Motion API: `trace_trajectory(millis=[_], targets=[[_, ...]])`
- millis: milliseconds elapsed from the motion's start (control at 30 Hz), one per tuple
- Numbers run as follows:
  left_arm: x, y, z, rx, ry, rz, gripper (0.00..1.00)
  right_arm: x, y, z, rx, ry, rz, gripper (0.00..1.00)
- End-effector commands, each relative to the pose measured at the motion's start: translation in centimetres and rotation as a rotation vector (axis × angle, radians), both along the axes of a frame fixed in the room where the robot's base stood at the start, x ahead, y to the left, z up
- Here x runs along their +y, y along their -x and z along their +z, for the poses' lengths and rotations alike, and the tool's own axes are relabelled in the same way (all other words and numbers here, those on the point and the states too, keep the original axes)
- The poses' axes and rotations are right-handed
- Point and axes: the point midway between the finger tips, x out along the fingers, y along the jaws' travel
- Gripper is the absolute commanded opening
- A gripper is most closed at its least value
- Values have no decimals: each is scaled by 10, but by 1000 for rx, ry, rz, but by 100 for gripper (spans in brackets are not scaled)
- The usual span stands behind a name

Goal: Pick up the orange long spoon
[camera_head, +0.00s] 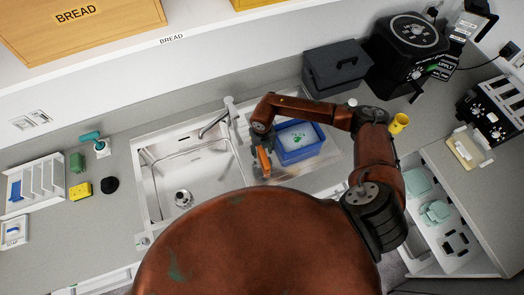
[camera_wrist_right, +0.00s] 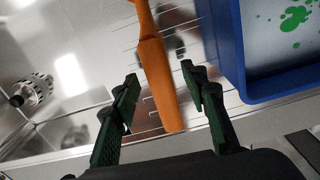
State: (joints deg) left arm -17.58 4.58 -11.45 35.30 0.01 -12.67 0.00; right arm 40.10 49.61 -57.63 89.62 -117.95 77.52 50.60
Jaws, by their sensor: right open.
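The orange long spoon (camera_wrist_right: 158,80) lies on the metal drainboard beside the sink in the right wrist view. Its broad end points down between the two dark green fingers of my right gripper (camera_wrist_right: 160,105), which are open on either side of it with gaps. In the head view the spoon (camera_head: 263,160) is a small orange strip just left of the blue tray, below my right gripper (camera_head: 262,142), whose fingers are hard to make out there. The spoon's far end is cut off at the top of the wrist view. My left gripper does not show.
A blue tray (camera_head: 283,158) with a white, green-spotted board stands close to the spoon's right. The sink basin (camera_head: 190,178) with a faucet (camera_head: 214,122) lies to the left. A yellow cup (camera_head: 399,123) and a dark box (camera_head: 340,68) stand further right.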

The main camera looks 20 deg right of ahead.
Motion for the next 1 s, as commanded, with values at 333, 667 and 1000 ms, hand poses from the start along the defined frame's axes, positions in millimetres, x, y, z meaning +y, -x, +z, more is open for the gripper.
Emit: trace_trajectory(millis=[333, 667, 1000], targets=[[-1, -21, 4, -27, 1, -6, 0, 0, 0, -11, 0, 0, 2, 41], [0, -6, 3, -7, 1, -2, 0, 0, 0, -11, 0, 0, 2, 19], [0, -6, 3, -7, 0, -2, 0, 0, 0, -11, 0, 0, 2, 0]])
